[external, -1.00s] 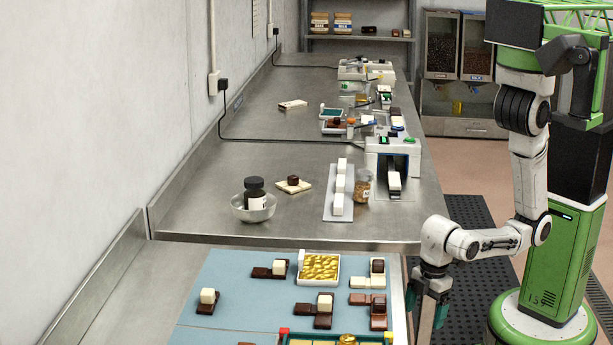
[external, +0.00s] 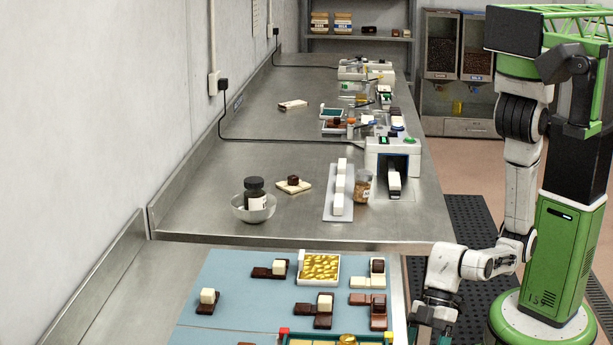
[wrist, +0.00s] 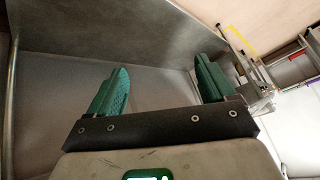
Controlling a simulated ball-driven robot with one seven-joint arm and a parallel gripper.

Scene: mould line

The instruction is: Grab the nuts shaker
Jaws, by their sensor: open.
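A small clear jar with brown bits and a pale label (external: 363,187), which looks like the nuts shaker, stands upright on the steel bench. It is right of a white tray and left of the white machine. No jar shows there.
The steel bench (external: 290,232) has bare room in front of the jars. A white machine (external: 393,148) stands behind the nuts jar, and a narrow tray (external: 328,213) with white blocks is beside it. The near blue mat (external: 235,270) holds chocolate pieces and a tray of gold pieces.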

